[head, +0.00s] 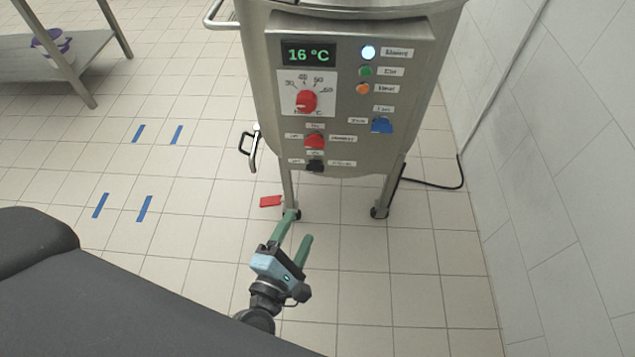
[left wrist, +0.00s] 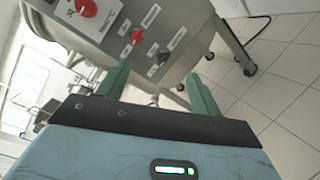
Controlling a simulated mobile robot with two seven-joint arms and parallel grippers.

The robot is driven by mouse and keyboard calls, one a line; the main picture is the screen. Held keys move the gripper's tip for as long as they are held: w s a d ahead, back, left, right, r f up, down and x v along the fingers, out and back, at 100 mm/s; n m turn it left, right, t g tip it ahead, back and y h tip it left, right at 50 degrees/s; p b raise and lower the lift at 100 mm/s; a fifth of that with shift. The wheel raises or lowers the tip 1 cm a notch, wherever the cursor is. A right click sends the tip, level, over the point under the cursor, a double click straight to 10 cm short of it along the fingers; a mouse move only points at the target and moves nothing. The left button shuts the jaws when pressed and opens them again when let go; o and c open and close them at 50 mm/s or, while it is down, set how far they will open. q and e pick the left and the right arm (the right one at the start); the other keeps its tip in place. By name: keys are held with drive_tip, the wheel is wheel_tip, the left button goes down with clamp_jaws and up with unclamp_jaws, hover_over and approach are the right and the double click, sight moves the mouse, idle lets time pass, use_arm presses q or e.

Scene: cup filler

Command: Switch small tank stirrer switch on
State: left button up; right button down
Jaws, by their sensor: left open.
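The small steel tank (head: 262,75) stands on legs, with a grey control panel (head: 345,100) facing me. Low on the panel are a red rotary switch (head: 314,141) and a black switch (head: 316,165) below it. A blue switch (head: 381,125) sits to the right. The labels are too small to tell which is the stirrer switch. The left wrist view also shows the red switch (left wrist: 136,36) and black switch (left wrist: 163,58), beyond the fingertips. My left gripper (head: 299,227) is open and empty, below the panel in the picture, touching no switch. My right gripper is out of view.
The panel also has a display reading 16 °C (head: 308,54), a red temperature dial (head: 306,101) and several lamps or buttons. A steel table (head: 75,50) stands at the far left. A wall (head: 560,130) closes off the right. The tiled floor between is mostly clear.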

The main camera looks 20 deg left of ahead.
use_arm(q)
drive_tip(key=w+a+f+n+y+b, duration=0.1)
drive_tip(key=w+f+n+y+b, duration=0.4)
drive_tip(key=w+n+b, duration=0.5)
drive_tip(key=w+f+n, duration=0.1)
drive_tip(key=w+n, duration=0.1)
drive_tip(key=n, duration=0.4)
drive_tip(key=shift+w, duration=0.3)
drive_tip(key=shift+a, duration=0.1)
